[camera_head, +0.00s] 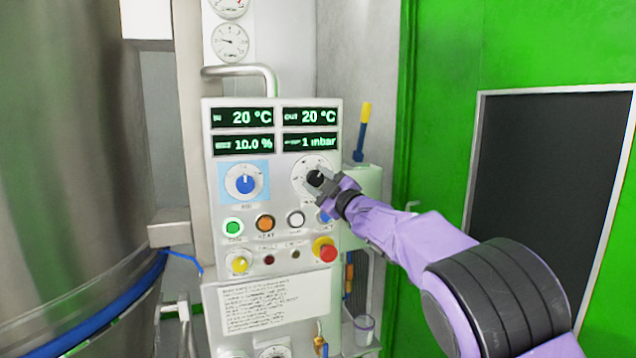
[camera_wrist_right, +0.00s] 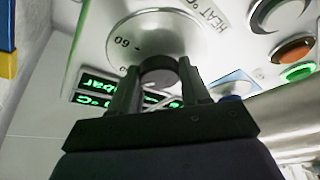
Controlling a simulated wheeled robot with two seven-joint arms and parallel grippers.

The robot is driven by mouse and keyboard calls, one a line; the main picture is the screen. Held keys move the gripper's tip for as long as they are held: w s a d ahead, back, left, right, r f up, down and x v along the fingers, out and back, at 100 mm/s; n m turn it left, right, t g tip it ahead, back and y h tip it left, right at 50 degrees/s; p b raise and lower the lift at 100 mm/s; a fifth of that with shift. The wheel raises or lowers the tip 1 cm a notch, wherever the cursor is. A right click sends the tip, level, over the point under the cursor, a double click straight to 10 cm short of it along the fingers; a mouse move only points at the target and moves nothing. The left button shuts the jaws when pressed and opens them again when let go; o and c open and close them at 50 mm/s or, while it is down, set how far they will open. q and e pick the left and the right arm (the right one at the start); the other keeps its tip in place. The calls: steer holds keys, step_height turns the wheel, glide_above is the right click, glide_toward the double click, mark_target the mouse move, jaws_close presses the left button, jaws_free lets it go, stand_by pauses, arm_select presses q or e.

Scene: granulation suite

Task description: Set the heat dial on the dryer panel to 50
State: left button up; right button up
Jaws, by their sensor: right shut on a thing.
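The dryer panel (camera_head: 263,285) is a pale box with green displays, dials and buttons. The heat dial (camera_head: 315,178) is a black knob on a white round scale at the panel's upper right. My right gripper (camera_head: 322,182) is at this knob. In the right wrist view, its two fingers (camera_wrist_right: 160,80) are shut on the dark knob (camera_wrist_right: 158,66), one on each side. The scale plate (camera_wrist_right: 155,35) shows a 60 mark and the word HEAT beside it. The fingers hide part of the scale, and the pointer's reading cannot be told. My left gripper is not in view.
A blue knob (camera_head: 245,184) on a light blue plate sits left of the heat dial. Below are green, orange and white buttons and a red mushroom button (camera_head: 325,252). A metal pipe handle (camera_head: 240,70) projects above the panel. A large steel vessel (camera_head: 60,150) stands at left.

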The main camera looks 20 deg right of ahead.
steer(key=shift+n, duration=0.3)
steer(key=o, duration=1.1)
steer(key=shift+c, duration=0.2)
steer(key=shift+s+d+f+b, duration=0.15)
steer(key=shift+s+f+b, duration=0.1)
steer(key=shift+s+b, duration=0.15)
steer(key=b+v, duration=0.4)
steer(key=v, duration=0.5)
steer(key=shift+s+d, duration=0.2)
steer(key=shift+s, duration=0.1)
steer(key=shift+r, duration=0.1)
